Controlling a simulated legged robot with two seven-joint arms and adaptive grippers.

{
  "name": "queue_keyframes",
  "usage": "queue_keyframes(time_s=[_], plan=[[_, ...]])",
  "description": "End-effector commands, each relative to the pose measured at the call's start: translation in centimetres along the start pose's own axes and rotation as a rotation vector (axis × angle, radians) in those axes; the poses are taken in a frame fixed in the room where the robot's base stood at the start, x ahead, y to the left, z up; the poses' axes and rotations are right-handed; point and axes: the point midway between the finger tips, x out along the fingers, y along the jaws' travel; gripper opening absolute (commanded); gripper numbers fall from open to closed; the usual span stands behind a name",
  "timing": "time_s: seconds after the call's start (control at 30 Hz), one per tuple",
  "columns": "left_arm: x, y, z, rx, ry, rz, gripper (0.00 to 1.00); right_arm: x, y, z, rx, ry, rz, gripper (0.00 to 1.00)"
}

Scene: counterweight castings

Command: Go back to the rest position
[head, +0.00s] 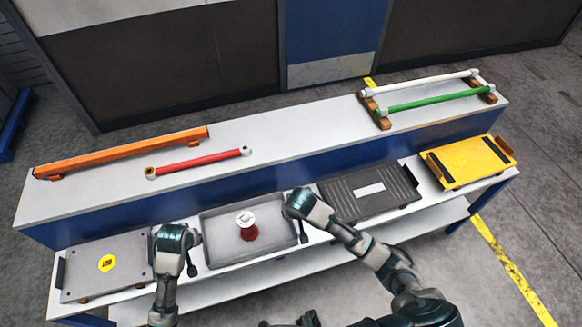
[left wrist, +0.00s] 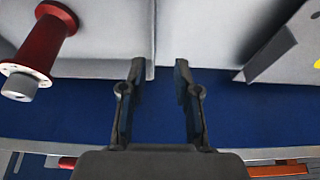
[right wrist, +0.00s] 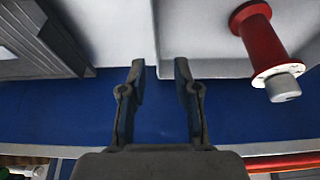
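My left gripper (left wrist: 160,105) is open and empty; its fingers stand apart with only the bench below showing between them. My right gripper (right wrist: 160,105) is also open and empty. In the head view my left gripper (head: 192,255) is at the left side of a grey tray (head: 222,262), and my right gripper (head: 304,228) is at its right side. A red spool-like part with a white top (head: 247,226) stands in the tray between them. It also shows in the left wrist view (left wrist: 42,48) and in the right wrist view (right wrist: 262,40). Neither gripper touches it.
A grey plate with a yellow label (head: 90,268) lies left of the tray. A dark ribbed plate (head: 350,205) and a yellow plate (head: 470,162) lie to its right. On the raised shelf behind are an orange beam (head: 120,153), a red bar (head: 200,162), a white bar (head: 420,82) and a green bar (head: 435,101).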

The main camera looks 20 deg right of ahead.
Motion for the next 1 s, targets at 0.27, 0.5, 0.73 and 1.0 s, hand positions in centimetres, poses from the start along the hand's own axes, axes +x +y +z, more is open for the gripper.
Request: queue_keyframes(time_s=[0.27, 0.5, 0.73, 1.0], plan=[[0.4, -0.1, 1.1, 0.007, -0.006, 0.009, 0.31, 0.3, -0.6, 1.1, -0.012, -0.006, -0.014, 0.31], [1.7, -0.5, 11.1, 0.066, -0.038, 0.051, 0.31, 1.2, -1.8, 10.5, -0.089, -0.026, -0.124, 0.31], [0.7, -1.8, 18.9, 0.114, -0.056, 0.053, 0.31, 0.6, 0.5, 18.1, -0.123, -0.033, -0.125, 0.31], [-1.1, -3.4, 24.5, 0.152, -0.078, 0.034, 0.31, -1.0, 3.8, 24.1, -0.148, -0.064, -0.068, 0.31]])
